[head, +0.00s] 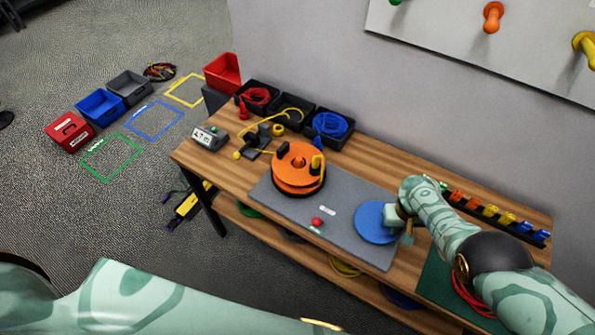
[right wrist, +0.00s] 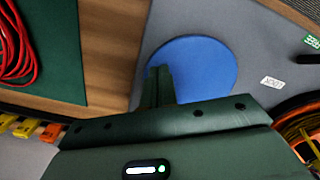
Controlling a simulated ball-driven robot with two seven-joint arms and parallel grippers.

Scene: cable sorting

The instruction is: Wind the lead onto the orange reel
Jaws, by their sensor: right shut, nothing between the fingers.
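The orange reel (head: 298,182) lies flat on the grey mat (head: 278,205) at the middle of the bench. A yellow upright peg (head: 316,164) and dark parts stand on its top. In the right wrist view the edge of the reel (right wrist: 290,112) shows at lower right, with yellow strands (right wrist: 308,140) at it. A thin yellow lead (head: 262,121) lies behind the reel, by the dark blocks. My right gripper (head: 405,232) is shut and empty over the blue disc (head: 370,219); its fingers (right wrist: 160,86) also show over the disc. My left gripper is out of view.
Black bins with red, yellow and blue cables (head: 331,124) stand along the back. A red ball (head: 317,222) lies on the mat's front. A coloured clip row (head: 490,211) is at right. A red coil (right wrist: 14,45) lies on a green mat (right wrist: 55,85).

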